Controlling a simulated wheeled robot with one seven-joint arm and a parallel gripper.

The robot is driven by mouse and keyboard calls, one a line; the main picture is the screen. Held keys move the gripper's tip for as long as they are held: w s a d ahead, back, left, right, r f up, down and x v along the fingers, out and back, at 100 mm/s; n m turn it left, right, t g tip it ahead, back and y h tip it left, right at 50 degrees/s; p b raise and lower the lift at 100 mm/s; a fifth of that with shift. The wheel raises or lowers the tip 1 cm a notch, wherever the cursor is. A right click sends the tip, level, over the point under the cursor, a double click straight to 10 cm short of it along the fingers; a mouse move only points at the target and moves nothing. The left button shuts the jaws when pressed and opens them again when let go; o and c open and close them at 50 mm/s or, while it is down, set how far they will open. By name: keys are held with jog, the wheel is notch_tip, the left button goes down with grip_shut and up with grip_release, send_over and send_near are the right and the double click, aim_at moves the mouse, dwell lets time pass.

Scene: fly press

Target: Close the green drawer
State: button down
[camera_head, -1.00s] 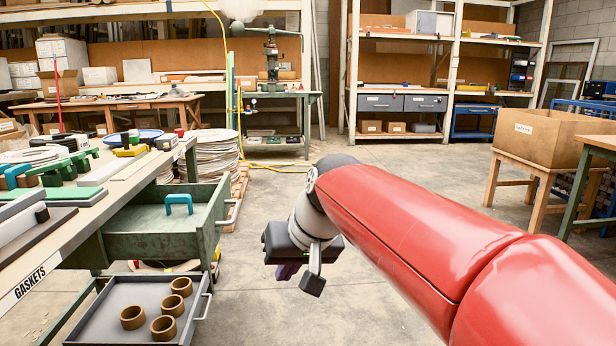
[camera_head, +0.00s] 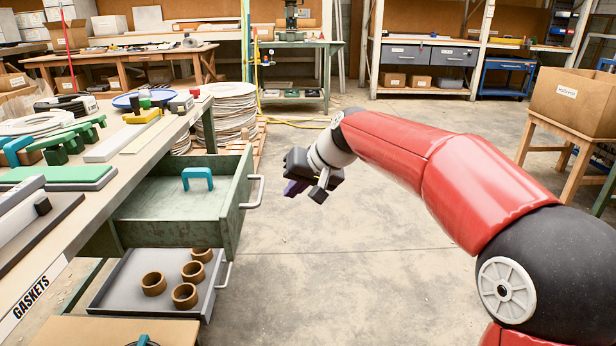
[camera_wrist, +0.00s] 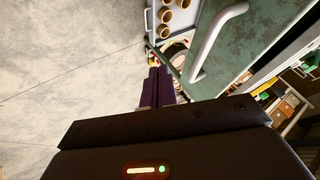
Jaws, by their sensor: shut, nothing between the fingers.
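The green drawer (camera_head: 170,232) stands pulled out from under the workbench at the left, above a second, grey drawer. Its front carries a pale bar handle (camera_head: 252,190), and a teal U-shaped piece (camera_head: 198,178) lies inside it. My gripper (camera_head: 292,188) is in the air just right of the handle, apart from it, with dark purple fingers closed together and nothing between them. In the wrist view the fingers (camera_wrist: 158,85) point upward in the picture, and the green drawer's front with its handle (camera_wrist: 214,42) is to their right.
The grey lower drawer (camera_head: 120,292) is also open and holds several brown rings (camera_head: 184,295). The workbench top (camera_head: 110,165) carries green blocks and other parts. A cardboard box (camera_head: 575,100) stands on a wooden table at right. The concrete floor in the middle is clear.

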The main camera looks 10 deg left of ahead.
jog(key=shift+s+a+r, duration=0.15)
jog(key=shift+s+a, duration=0.1)
jog(key=shift+a, duration=0.75)
jog(key=shift+s+a+r, duration=0.1)
jog(key=shift+s+a, duration=0.1)
jog(key=shift+a, duration=0.75)
